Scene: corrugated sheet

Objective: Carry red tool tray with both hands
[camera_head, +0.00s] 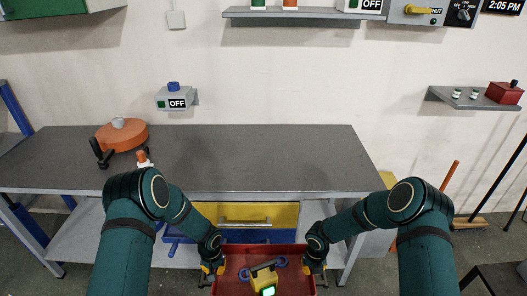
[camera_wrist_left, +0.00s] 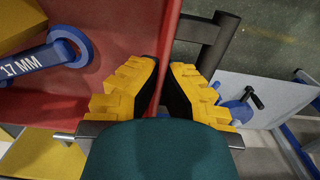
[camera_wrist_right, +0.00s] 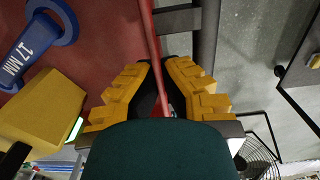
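The red tool tray (camera_head: 232,268) is at the bottom middle of the head view, in front of the workbench. It holds a blue-ended wrench (camera_wrist_left: 32,65) marked 17 MM and a yellow device (camera_head: 263,279) with a lit green display. My left gripper (camera_head: 212,268) is at the tray's left side wall, with its yellow fingers (camera_wrist_left: 165,65) shut on either side of that wall. My right gripper (camera_head: 315,267) is shut the same way on the right side wall, its fingers (camera_wrist_right: 160,65) straddling it. Whether anything supports the tray underneath is hidden.
The grey workbench (camera_head: 250,160) stands just beyond the tray. An orange round object (camera_head: 122,134) sits at its left; its middle and right are bare. A yellow drawer (camera_head: 270,213) is below. A dark-framed object (camera_head: 500,278) stands at the lower right.

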